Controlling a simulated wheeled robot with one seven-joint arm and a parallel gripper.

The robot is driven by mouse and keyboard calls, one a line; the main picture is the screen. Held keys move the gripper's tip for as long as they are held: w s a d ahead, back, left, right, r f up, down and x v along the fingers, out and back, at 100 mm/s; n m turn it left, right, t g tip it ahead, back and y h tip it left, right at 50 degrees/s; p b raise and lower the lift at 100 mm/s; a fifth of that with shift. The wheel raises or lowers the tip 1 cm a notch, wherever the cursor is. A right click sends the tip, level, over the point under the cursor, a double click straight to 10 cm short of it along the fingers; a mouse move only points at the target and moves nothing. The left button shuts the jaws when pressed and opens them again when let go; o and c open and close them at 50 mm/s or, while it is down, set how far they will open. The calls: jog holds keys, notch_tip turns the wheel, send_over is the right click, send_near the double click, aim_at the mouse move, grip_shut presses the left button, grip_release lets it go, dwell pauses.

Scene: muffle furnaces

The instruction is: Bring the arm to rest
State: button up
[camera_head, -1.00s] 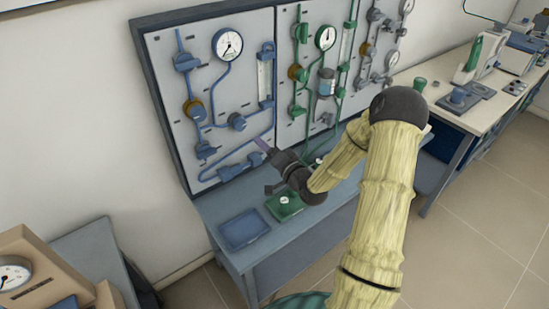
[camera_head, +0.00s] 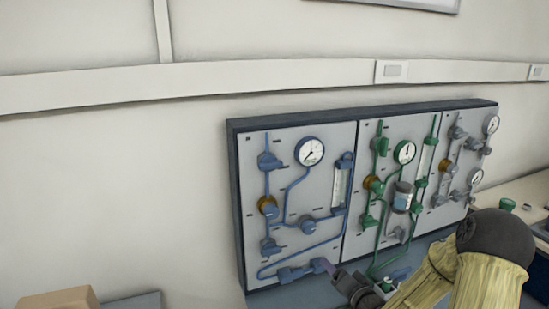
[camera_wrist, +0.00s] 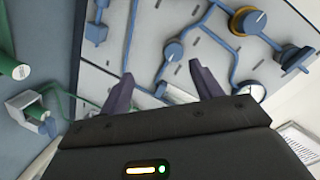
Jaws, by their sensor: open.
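My arm (camera_head: 488,275) comes in from the lower right in the head view, its elbow bent. My gripper (camera_head: 328,267) is in front of the lower part of the blue-piped panel (camera_head: 290,228), close to its lower blue pipe. In the wrist view my gripper (camera_wrist: 163,76) has its two purple fingers spread apart with nothing held between them. Behind the fingers are the panel face and blue piping; I cannot tell the exact gap to the panel.
The green-piped panel (camera_head: 384,222) and the grey-piped panel (camera_head: 462,165) stand to the right. A bench (camera_head: 282,295) lies below the panels. A tan box (camera_head: 58,299) is at the lower left.

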jog(key=s+a+r+n+g+h, duration=0.1)
jog(key=s+n+g, duration=0.1)
jog(key=s+g, duration=0.2)
jog(key=s+a+r+n+g+h+p, duration=0.1)
jog(key=s+g, duration=0.3)
jog(key=s, duration=0.7)
jog(key=s+a+r+n+g+h, duration=0.2)
jog(key=s+n+g+h, duration=0.1)
jog(key=s, duration=0.4)
jog(key=shift+s+a+r+g+p, duration=0.25)
jog(key=shift+s+r+g+p, duration=0.15)
jog(key=shift+g, duration=0.4)
jog(key=shift+w, duration=0.1)
